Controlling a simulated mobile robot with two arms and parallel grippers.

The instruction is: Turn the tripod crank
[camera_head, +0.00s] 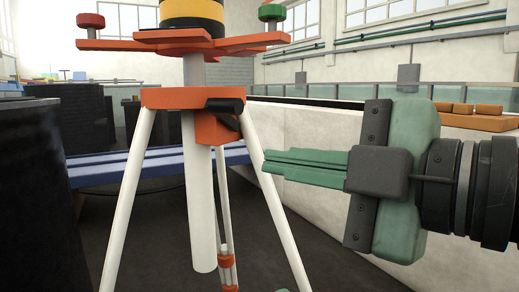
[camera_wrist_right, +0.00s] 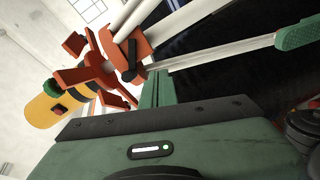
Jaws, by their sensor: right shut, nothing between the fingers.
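The tripod (camera_head: 192,98) has an orange head on white legs and a white centre column. Its crank (camera_head: 222,105) is a short black arm on the right side of the orange housing. The crank also shows in the right wrist view (camera_wrist_right: 130,62), just beyond the fingertips. My right gripper (camera_head: 266,163) is green with a dark mount; its fingers are shut and empty. They point left, lower than the crank and to its right, apart from it in the picture. The right wrist view shows the fingers (camera_wrist_right: 156,88) pointing towards the orange housing. My left gripper is not in view.
A yellow and black instrument (camera_head: 192,12) sits on top of the tripod. The right tripod leg (camera_head: 272,205) stands close to my right fingertips. A pale wall (camera_head: 330,145) runs behind my right gripper. Blue beams (camera_head: 105,168) lie behind the tripod, with dark blocks (camera_head: 35,150) at left.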

